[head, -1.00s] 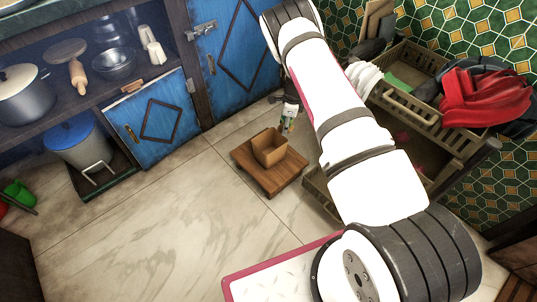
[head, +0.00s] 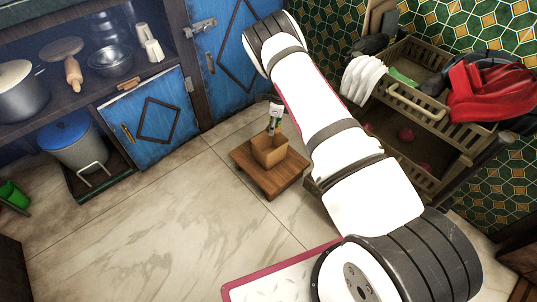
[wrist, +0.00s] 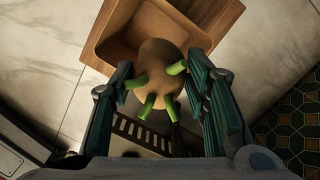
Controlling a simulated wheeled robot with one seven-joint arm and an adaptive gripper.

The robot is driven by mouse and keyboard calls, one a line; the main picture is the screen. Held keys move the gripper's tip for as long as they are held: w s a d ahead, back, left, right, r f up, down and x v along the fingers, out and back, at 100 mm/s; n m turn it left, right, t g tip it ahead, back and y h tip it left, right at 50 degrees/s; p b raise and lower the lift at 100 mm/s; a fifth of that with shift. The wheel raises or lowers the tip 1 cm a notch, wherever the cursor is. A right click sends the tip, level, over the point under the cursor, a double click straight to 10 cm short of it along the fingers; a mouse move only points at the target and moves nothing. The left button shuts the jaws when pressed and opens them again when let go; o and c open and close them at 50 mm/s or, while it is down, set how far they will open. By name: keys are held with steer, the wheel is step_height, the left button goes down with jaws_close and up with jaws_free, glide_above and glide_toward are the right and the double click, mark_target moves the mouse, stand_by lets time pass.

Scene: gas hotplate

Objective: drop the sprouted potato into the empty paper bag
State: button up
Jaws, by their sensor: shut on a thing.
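The sprouted potato (wrist: 160,65) is brown with several green sprouts, seen in the wrist view between the fingers of my gripper (wrist: 163,88). My gripper is shut on it. In the head view my gripper (head: 273,127) hangs just above the paper bag (head: 269,152), and the potato cannot be made out there. The bag is brown, open-topped and upright. In the wrist view the bag (wrist: 100,48) shows beyond the potato, which overlaps part of its opening. The inside that I can see is empty.
The bag stands on a low wooden stool (head: 262,181) on the tiled floor. A tiered crate rack (head: 400,125) stands to the right, with a red cloth (head: 490,93) on top. A blue cabinet door (head: 155,122) hangs open at left. Floor left of the stool is clear.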

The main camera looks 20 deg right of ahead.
steer(key=shift+f, duration=0.25)
steer(key=o, duration=1.2)
steer(key=shift+o, duration=0.2)
steer(key=shift+r, duration=0.1)
step_height(320, 180, up, 12)
steer(key=d, duration=0.1)
steer(key=shift+s, duration=0.45)
steer(key=shift+d, duration=0.1)
